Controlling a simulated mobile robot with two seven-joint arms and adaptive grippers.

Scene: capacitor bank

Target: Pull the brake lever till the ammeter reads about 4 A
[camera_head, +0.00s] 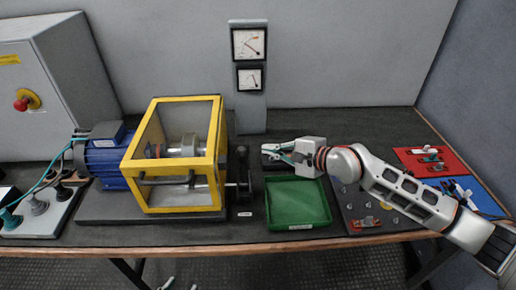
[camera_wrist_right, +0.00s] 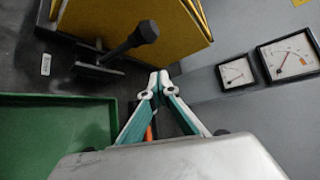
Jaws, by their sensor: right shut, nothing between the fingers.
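The brake lever is a dark bar with a round black knob (camera_head: 242,151), standing at the right side of the yellow-framed machine guard; the right wrist view shows it leaning from its slotted base (camera_wrist_right: 125,45). My right gripper (camera_head: 268,153) is shut and empty, just right of the lever and apart from it. Its teal and white fingertips meet in the right wrist view (camera_wrist_right: 154,84). Two dial meters, a larger upper one (camera_head: 249,43) and a smaller lower one (camera_head: 250,78), hang on a grey post; their lettering is too small to read. My left gripper's pale fingertips (camera_head: 178,284) show apart at the bottom edge.
A blue motor (camera_head: 105,165) adjoins the yellow guard (camera_head: 180,155). A green tray (camera_head: 297,203) lies in front of my right gripper. Red (camera_head: 425,160) and blue (camera_head: 470,193) mats with small parts lie at the right. A grey cabinet (camera_head: 45,85) stands left.

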